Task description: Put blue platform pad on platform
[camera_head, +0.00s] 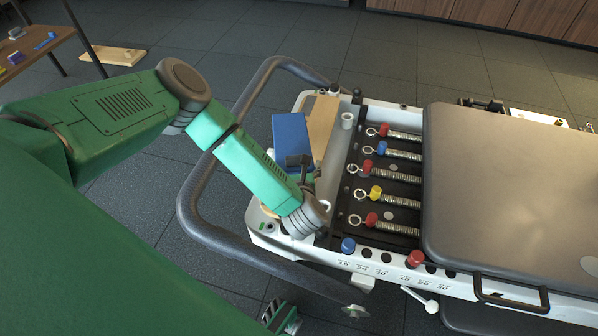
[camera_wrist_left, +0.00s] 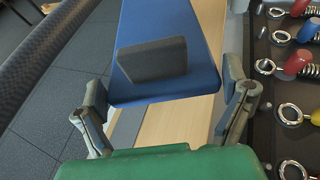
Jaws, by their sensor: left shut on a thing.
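The blue platform pad (camera_head: 290,130) is a flat blue board over the left end of the reformer in the head view. It also fills the upper middle of the left wrist view (camera_wrist_left: 150,22), with a dark grey block (camera_wrist_left: 152,60) on its face. My left gripper (camera_head: 302,178) is shut on the pad, its fingers (camera_wrist_left: 168,108) at either side of the pad's near end. The light wooden platform (camera_head: 322,122) lies beneath and to the right of the pad, partly covered by it. It also shows below the pad in the wrist view (camera_wrist_left: 175,125). I cannot tell whether pad and platform touch.
Several springs (camera_head: 402,178) with coloured ends lie right of the platform, beside the grey carriage (camera_head: 510,190). A dark tubular rail (camera_head: 190,185) curves around the reformer's left end. A wooden table (camera_head: 30,45) stands at the upper left.

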